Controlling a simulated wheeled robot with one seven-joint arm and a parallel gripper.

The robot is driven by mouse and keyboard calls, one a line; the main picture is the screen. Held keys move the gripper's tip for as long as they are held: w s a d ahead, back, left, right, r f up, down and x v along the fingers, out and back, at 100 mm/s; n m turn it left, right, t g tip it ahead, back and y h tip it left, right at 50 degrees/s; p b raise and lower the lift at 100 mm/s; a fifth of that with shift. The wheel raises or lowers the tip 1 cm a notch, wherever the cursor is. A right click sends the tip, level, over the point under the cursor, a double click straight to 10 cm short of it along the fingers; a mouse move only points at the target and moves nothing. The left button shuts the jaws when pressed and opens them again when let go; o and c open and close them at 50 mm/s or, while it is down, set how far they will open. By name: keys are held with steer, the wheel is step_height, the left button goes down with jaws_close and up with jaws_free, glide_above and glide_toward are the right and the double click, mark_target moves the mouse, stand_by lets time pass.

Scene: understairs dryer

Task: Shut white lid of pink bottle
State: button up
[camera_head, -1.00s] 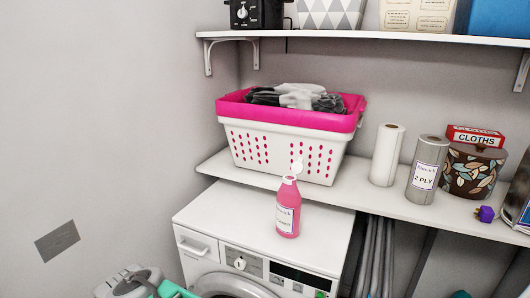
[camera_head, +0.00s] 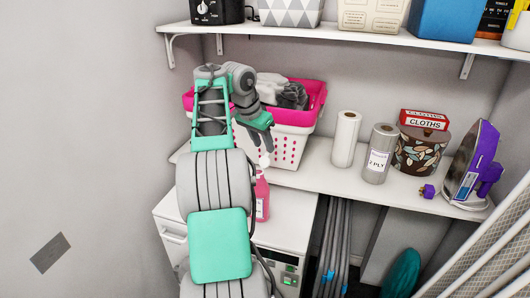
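The pink bottle (camera_head: 262,198) stands upright on top of the white dryer (camera_head: 290,222), partly hidden behind my arm. Its white lid (camera_head: 265,161) shows small and pale at the bottle's top; I cannot clearly tell its angle now. My gripper (camera_head: 266,146) points down just above the lid, in front of the laundry basket. Its fingers are small and partly hidden, so their opening and any contact with the lid are unclear.
A pink and white laundry basket (camera_head: 292,145) with clothes stands behind the bottle on the lower shelf (camera_head: 325,175). Paper rolls (camera_head: 346,139), a patterned canister (camera_head: 420,152) and an iron (camera_head: 470,168) stand to the right. An upper shelf (camera_head: 340,34) hangs above.

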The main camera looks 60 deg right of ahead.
mark_target(267, 154)
steer(key=x, duration=0.3)
steer(key=shift+d+f+b, duration=0.1)
steer(key=shift+f+b, duration=0.1)
steer(key=shift+b, duration=0.2)
jaws_close()
